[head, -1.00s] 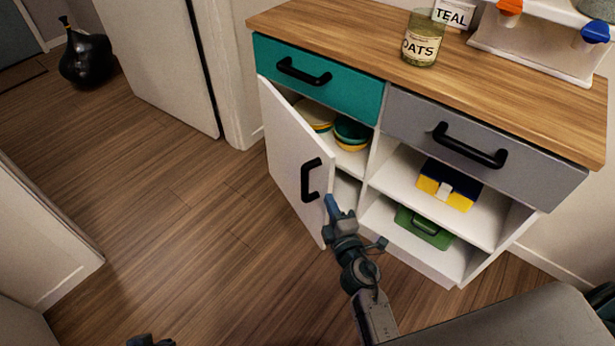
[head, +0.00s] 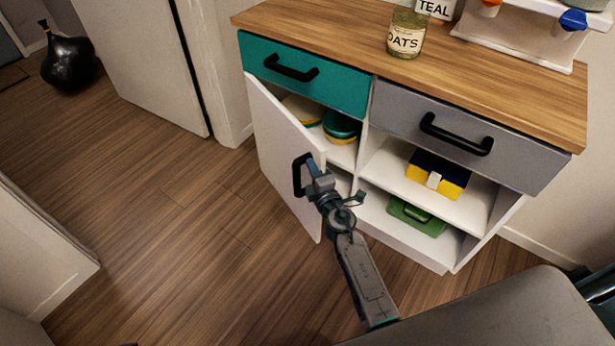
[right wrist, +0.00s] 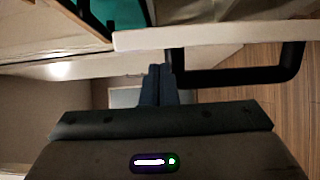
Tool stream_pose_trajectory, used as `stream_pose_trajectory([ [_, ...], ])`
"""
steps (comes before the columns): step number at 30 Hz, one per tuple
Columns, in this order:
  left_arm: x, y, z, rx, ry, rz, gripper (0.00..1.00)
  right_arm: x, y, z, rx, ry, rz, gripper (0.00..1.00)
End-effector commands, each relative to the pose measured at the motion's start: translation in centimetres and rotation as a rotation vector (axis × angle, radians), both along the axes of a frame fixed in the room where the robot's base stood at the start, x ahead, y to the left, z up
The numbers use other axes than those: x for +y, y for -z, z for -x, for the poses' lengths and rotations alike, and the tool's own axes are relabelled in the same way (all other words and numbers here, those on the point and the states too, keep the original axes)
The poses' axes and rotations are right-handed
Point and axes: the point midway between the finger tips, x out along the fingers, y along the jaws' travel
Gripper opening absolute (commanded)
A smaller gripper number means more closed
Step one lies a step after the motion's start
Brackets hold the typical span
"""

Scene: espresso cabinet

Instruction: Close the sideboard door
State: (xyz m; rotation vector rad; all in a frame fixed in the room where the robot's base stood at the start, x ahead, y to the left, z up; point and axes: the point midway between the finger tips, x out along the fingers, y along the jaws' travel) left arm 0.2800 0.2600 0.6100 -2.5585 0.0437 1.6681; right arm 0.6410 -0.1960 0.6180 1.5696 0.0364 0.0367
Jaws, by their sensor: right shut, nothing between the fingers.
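The white sideboard door (head: 277,150) stands partly open at the left of the sideboard, hinged on its left side. Its black handle (head: 301,176) is on the outer face near the free edge. My right gripper (head: 313,168) is at the door's free edge, close beside the handle. In the right wrist view its fingers (right wrist: 157,84) are together and empty, near the door's edge (right wrist: 215,35) and one end of the handle (right wrist: 240,76). I cannot tell if they touch the door. My left gripper is not in view.
Bowls (head: 340,128) stand inside behind the door. The open right shelves hold a blue and yellow box (head: 437,175) and a green case (head: 416,216). The teal drawer (head: 300,75) and grey drawer (head: 465,140) are shut. The floor (head: 180,200) left of the door is clear.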

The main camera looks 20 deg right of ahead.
Motion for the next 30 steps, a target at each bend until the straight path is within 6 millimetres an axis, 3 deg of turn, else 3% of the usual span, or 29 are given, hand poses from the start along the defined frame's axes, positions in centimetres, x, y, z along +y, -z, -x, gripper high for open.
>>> stream_pose_trajectory([
  [4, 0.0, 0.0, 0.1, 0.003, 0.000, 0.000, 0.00, -0.9, 0.0, -0.3, 0.000, 0.000, 0.000, 0.00],
  [17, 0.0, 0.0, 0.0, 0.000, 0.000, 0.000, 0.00, -1.3, 0.1, -0.4, 0.000, -0.005, 0.001, 0.00],
  [23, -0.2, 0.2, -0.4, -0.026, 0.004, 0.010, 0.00, -4.1, 0.3, -1.4, -0.001, -0.065, 0.007, 0.00],
  [30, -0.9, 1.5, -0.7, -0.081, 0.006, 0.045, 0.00, -9.4, 0.4, -3.4, 0.001, -0.133, 0.006, 0.00],
])
